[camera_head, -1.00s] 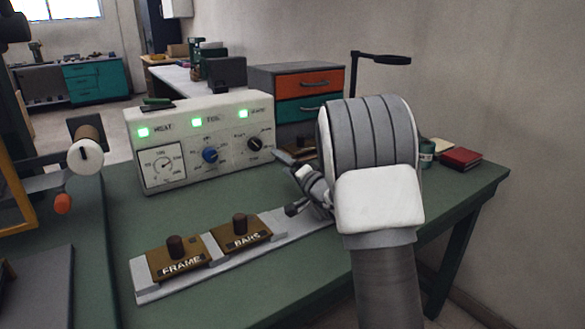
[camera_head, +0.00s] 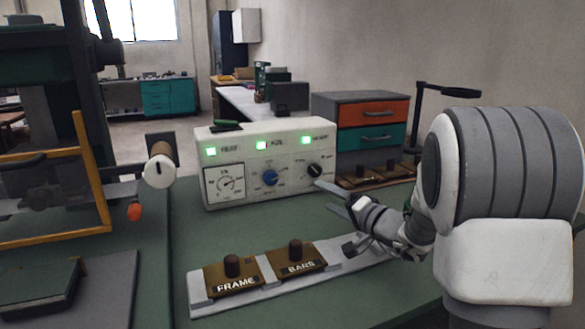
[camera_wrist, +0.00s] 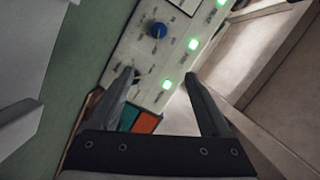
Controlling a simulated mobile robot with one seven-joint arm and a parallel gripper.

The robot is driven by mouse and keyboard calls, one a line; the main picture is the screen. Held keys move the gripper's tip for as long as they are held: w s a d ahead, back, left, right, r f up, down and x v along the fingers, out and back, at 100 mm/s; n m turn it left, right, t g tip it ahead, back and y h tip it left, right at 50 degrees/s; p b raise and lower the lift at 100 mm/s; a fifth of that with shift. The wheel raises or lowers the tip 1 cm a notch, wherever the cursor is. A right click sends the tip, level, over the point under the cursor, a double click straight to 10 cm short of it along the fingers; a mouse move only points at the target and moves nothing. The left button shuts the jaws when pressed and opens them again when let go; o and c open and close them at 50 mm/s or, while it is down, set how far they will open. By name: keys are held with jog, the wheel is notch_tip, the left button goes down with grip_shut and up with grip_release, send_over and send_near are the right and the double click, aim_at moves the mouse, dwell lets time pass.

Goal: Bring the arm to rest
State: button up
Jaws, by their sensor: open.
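My gripper (camera_head: 333,194) is open and empty, in front of the lower right part of a white control box (camera_head: 238,191). The box has a dial, a blue knob (camera_head: 270,177), a black knob (camera_head: 315,170) and lit indicator lamps on top. In the wrist view my gripper's two fingers (camera_wrist: 160,76) are spread apart, with the box and its blue knob (camera_wrist: 158,30) beyond them. No object is between the fingers. My bent arm fills the right side of the head view and hides part of the bench.
A grey rail (camera_head: 199,299) with brown FRAME (camera_head: 236,285) and BARS (camera_head: 297,267) plates lies in front of the box. An orange-framed machine (camera_head: 100,190) stands left. A drawer cabinet (camera_head: 371,134) and lamp (camera_head: 447,90) stand behind. Green bench surface is clear between box and rail.

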jog(key=s+a+r+n+g+y, duration=0.1)
jog(key=s+a, duration=0.1)
jog(key=s, duration=0.1)
jog(key=s+a+r+n+g, duration=0.1)
jog(key=s+a+g, duration=0.1)
jog(key=s+a, duration=0.1)
jog(key=s+a+r+n+g+y, duration=0.1)
jog(key=s+a+g, duration=0.1)
jog(key=s+a, duration=0.1)
jog(key=shift+s+a+y, duration=0.15)
jog(key=shift+s+y, duration=0.15)
jog(key=shift+s, duration=0.3)
jog(key=s+a+f+n+g+h, duration=0.1)
jog(key=s+a+n+g, duration=0.25)
jog(key=s, duration=0.65)
jog(key=s+d+f+h, duration=0.3)
jog(key=s+d+h, duration=0.75)
jog(key=s, duration=0.45)
notch_tip(320, 180, up, 26)
jog(key=d+p, duration=0.1)
jog(key=p, duration=2.5)
jog(key=shift+s+d+g, duration=0.25)
jog(key=shift+d+g, duration=0.05)
jog(key=shift+g, duration=0.05)
jog(key=shift+a, duration=0.1)
